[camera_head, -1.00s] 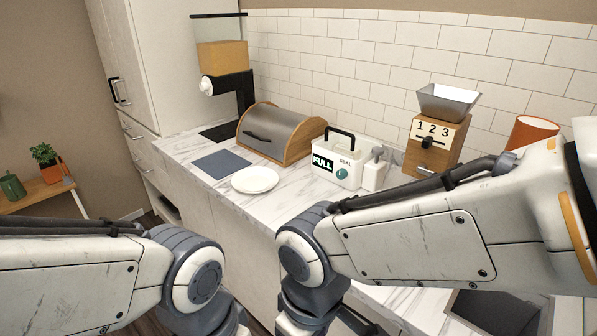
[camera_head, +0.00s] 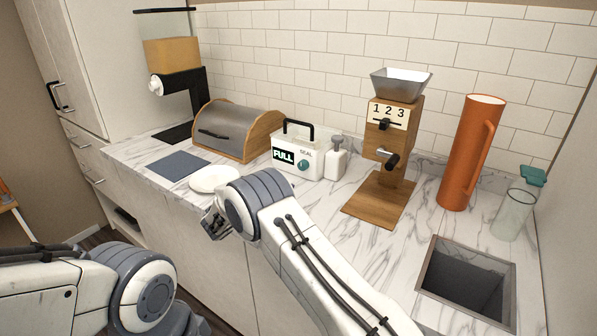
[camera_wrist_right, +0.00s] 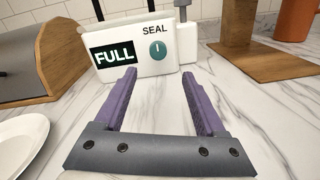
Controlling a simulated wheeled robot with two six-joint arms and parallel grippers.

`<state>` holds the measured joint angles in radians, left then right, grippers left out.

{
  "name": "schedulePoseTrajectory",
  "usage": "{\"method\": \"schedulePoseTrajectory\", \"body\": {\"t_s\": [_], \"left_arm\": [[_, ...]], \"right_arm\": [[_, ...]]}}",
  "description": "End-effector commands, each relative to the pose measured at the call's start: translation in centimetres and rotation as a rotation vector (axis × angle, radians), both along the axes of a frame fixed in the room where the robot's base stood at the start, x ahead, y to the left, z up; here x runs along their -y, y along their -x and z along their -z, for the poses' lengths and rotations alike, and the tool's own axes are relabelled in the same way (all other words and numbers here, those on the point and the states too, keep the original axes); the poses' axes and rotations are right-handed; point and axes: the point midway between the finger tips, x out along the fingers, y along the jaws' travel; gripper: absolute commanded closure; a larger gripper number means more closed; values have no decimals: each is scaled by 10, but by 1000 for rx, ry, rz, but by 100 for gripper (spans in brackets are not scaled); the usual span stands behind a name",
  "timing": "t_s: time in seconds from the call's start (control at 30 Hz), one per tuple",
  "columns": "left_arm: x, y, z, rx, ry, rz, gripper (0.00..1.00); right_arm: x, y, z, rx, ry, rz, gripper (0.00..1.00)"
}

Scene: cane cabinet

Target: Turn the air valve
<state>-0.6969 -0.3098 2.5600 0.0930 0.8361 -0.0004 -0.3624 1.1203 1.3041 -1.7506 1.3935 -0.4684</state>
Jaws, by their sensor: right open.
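A white box with a black handle (camera_head: 299,132) stands on the counter. Its front has a black "FULL" label (camera_wrist_right: 114,54) and a round teal valve knob (camera_head: 303,165) beneath the word "SEAL". In the right wrist view the knob (camera_wrist_right: 157,49) carries a short, near-upright light mark. My right gripper (camera_wrist_right: 158,74) is open and empty, with its purple fingers pointing toward the box. The knob appears beyond and between the fingertips, apart from them. In the head view my right arm reaches in front of the counter. My left arm shows at lower left, its gripper out of frame.
A white plate (camera_head: 214,178) and a roll-top bread box (camera_head: 237,130) are left of the box. A white soap bottle (camera_head: 335,160) stands close on its right. Farther right are a wooden grinder (camera_head: 391,140), an orange pitcher (camera_head: 467,155) and a square sink opening (camera_head: 468,281).

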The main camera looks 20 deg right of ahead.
Motion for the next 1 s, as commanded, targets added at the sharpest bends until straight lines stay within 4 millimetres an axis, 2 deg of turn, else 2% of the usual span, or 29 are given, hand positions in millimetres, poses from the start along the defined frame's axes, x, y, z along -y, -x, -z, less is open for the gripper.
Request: {"method": "schedulePoseTrajectory", "body": {"t_s": [0.17, 0.6, 0.8, 1.0], "left_arm": [[0, 0, -4, 0, 0, 0, 50], [0, 0, -19, 0, 0, 0, 50], [0, 0, -21, 0, 0, 0, 50], [0, 0, -21, 0, 0, 0, 50]], "right_arm": [[13, -12, 0, 3, 24, -7, 27], [74, -56, 1, 2, 21, -7, 27], [85, -64, 1, 2, 20, -9, 27], [85, -65, 2, 1, 21, -10, 27]]}}
